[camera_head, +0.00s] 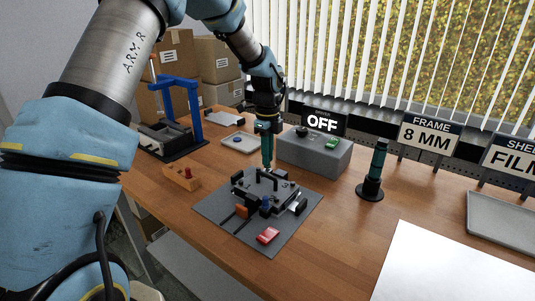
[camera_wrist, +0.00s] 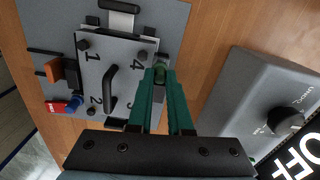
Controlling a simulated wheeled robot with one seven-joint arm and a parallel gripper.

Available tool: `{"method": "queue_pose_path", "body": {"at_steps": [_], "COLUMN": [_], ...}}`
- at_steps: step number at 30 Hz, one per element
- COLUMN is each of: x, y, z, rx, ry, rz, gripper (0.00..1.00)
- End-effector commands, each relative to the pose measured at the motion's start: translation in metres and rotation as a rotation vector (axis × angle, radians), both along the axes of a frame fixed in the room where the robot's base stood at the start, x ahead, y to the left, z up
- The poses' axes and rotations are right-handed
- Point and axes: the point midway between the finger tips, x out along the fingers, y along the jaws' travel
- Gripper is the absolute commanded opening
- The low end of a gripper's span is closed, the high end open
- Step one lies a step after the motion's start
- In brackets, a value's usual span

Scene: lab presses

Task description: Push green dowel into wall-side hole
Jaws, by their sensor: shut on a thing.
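My gripper (camera_head: 267,160) points down at the far edge of the grey fixture plate (camera_head: 262,188). Its teal fingers are shut on the green dowel (camera_wrist: 160,70), whose end shows between the fingertips in the wrist view. The dowel is beside the plate's edge, near the printed 4 of the plate (camera_wrist: 122,52). Its lower end and any hole under it are hidden, so I cannot tell whether it is inserted. The plate has a black handle (camera_wrist: 110,88) and dark screws at its numbered corners.
The fixture stands on a grey mat (camera_head: 225,205) with an orange block (camera_head: 242,211), a blue knob (camera_head: 266,201) and a red block (camera_head: 268,235). A grey driver box (camera_head: 315,155) reading OFF stands close behind. A teal tool (camera_head: 378,160) stands upright at right.

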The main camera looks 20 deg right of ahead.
Motion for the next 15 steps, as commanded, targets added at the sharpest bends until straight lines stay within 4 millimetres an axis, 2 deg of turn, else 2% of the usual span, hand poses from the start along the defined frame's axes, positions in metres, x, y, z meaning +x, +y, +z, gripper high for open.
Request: {"method": "queue_pose_path", "body": {"at_steps": [13,14,15], "x": [-0.0001,0.0000,0.0001], "y": [0.0000,-0.0001,-0.0002], "z": [-0.0112,-0.0110,-0.0105], "rx": [0.000,-0.001,-0.001], "ry": [0.000,-0.001,-0.001], "rz": [0.000,0.000,0.000], "gripper": [0.00,0.19,0.23]}}
